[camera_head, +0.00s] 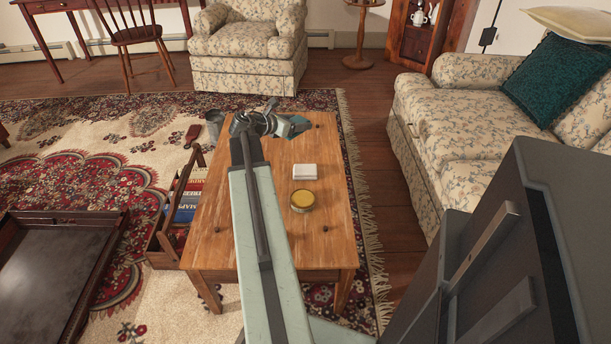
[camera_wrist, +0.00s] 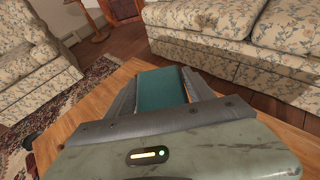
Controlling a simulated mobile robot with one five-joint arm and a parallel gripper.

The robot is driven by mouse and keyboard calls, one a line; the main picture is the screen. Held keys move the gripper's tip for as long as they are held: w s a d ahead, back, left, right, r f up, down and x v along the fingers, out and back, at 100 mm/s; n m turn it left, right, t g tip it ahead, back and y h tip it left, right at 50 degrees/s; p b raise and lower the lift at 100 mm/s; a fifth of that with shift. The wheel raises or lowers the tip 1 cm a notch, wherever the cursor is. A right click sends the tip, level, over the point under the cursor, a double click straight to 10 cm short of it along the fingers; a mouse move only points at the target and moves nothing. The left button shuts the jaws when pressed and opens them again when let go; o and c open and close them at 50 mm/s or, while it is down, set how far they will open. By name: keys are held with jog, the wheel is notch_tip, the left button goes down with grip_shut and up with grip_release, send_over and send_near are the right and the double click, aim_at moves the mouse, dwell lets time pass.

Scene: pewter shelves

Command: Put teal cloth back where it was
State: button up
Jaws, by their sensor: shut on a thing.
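The teal cloth (camera_wrist: 161,88) is between the two fingers of my gripper (camera_wrist: 160,92) in the wrist view, and the fingers are shut on it. In the head view the cloth (camera_head: 296,127) shows as a small teal patch at the far end of the wooden table (camera_head: 240,240), beside my gripper (camera_head: 285,122). Part of the cloth is hidden by the gripper. I cannot tell whether the cloth touches the tabletop.
A white block (camera_head: 304,171) and a round yellow-topped tin (camera_head: 302,201) stand on the table, right of my arm. A grey metal container (camera_head: 214,124) is at its far left. A wooden rack with books (camera_head: 186,205) is beside the table. A sofa (camera_head: 455,125) stands right.

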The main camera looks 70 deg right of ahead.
jog(key=s+a+f+b, duration=0.1)
jog(key=a+f+b, duration=0.1)
jog(key=f, duration=0.2)
jog(key=a+f+b, duration=0.2)
jog(key=f+b, duration=0.1)
jog(key=s+a+f+b, duration=0.1)
jog(key=a+f+b, duration=0.1)
jog(key=f+b, duration=0.1)
jog(key=shift+s+a+f, duration=0.15)
jog(key=shift+f, duration=0.25)
jog(key=shift+s+a+f, duration=0.15)
jog(key=shift+f, duration=0.25)
jog(key=shift+d+r, duration=0.15)
jog(key=shift+d, duration=0.1)
jog(key=b, duration=0.2)
send_over(308, 150)
jog(key=shift+a+f, duration=0.1)
jog(key=shift+f, duration=0.65)
notch_tip(308, 150, down, 4)
jog(key=b, duration=0.3)
jog(key=shift+r, duration=0.25)
jog(key=o, duration=1.3)
jog(key=shift+o, duration=0.2)
jog(key=shift+a, duration=0.1)
